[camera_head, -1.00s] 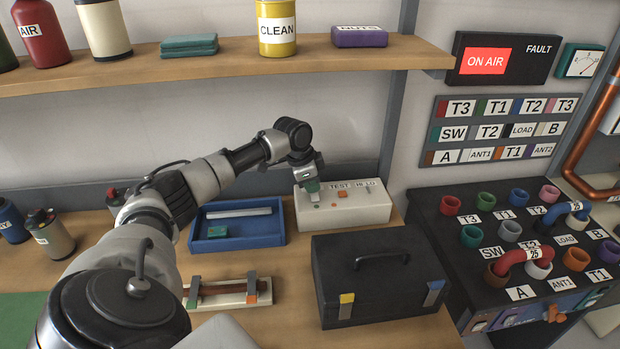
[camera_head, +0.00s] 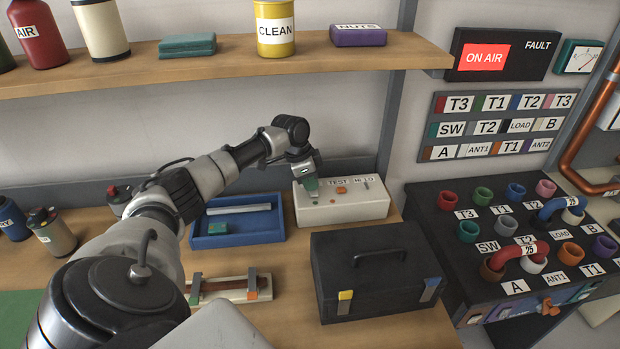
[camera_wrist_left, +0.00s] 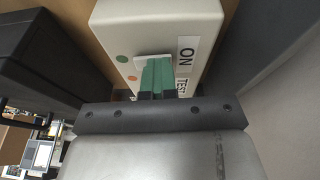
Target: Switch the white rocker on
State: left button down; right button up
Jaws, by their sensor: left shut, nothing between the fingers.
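The white test box (camera_head: 350,206) stands at the back of the bench, with TEST and HI LO labels on its top. In the left wrist view the box (camera_wrist_left: 205,14) shows an ON label (camera_wrist_left: 186,55) beside the white rocker (camera_wrist_left: 139,62). My left gripper (camera_head: 313,197) is shut and empty, pointing down at the left end of the box. In the left wrist view its green fingertips (camera_wrist_left: 157,66) are right at the rocker and cover part of it. I cannot tell whether they press on it or which way it is tipped.
A black toolbox (camera_head: 375,270) stands in front of the test box. A blue tray (camera_head: 265,232) lies to its left under my arm. A shelf (camera_head: 230,64) with cans hangs above. The patch panel (camera_head: 450,225) is at the right.

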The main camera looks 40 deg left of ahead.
pick_arm(q)
jog(key=shift+s+d+p, duration=0.4)
jog(key=shift+d, duration=0.1)
jog(key=shift+r, duration=0.15)
jog(key=shift+a+r, duration=0.15)
jog(key=shift+r, duration=0.1)
jog(key=b+v, duration=0.2)
jog(key=v, duration=0.8)
